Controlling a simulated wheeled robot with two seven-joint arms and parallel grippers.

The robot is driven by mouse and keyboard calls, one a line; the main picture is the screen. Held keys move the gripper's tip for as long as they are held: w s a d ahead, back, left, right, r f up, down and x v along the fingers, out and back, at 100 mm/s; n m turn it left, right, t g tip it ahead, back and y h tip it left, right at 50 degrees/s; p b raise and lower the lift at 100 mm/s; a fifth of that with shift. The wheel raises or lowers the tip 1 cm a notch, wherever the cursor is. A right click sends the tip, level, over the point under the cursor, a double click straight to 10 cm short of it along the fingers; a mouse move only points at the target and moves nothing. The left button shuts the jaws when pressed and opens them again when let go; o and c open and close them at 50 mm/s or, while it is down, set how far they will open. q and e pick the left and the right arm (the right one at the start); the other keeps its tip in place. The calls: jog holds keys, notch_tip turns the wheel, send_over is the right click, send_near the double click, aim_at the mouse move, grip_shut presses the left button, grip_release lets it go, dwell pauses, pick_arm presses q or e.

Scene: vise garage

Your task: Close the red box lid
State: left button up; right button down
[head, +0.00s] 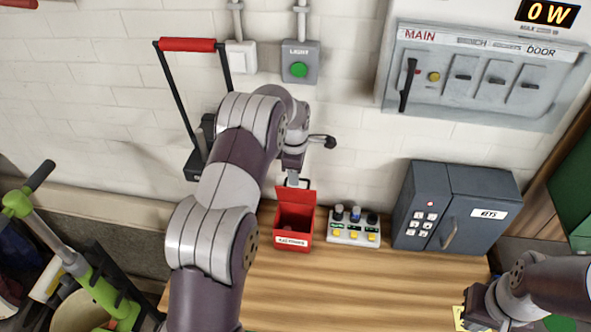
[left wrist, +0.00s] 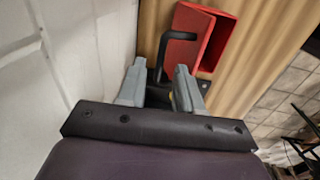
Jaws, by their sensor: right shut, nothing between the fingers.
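The red box (head: 293,236) stands on the wooden bench against the wall, with a white label on its front. Its lid (head: 296,197) is raised at the back, and the dark inside shows. The red box also shows at the top of the left wrist view (left wrist: 222,42). My left gripper (head: 293,183) is just behind the raised lid, by the wall, pointing down. In the left wrist view its fingers (left wrist: 160,85) are apart, with no part of the lid clearly between them. My right gripper (head: 474,312) is at the lower right, shut and empty, away from the box.
A button panel (head: 354,228) stands right of the box, then a grey key cabinet (head: 456,207). A red-handled lever (head: 188,45) is on the wall at left. A black bent bar (left wrist: 187,36) crosses the box in the left wrist view. The bench front is clear.

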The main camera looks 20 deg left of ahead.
pick_arm(q)
jog(key=shift+w+f, duration=0.1)
jog(key=shift+f, duration=0.2)
grip_shut()
dwell(1.3)
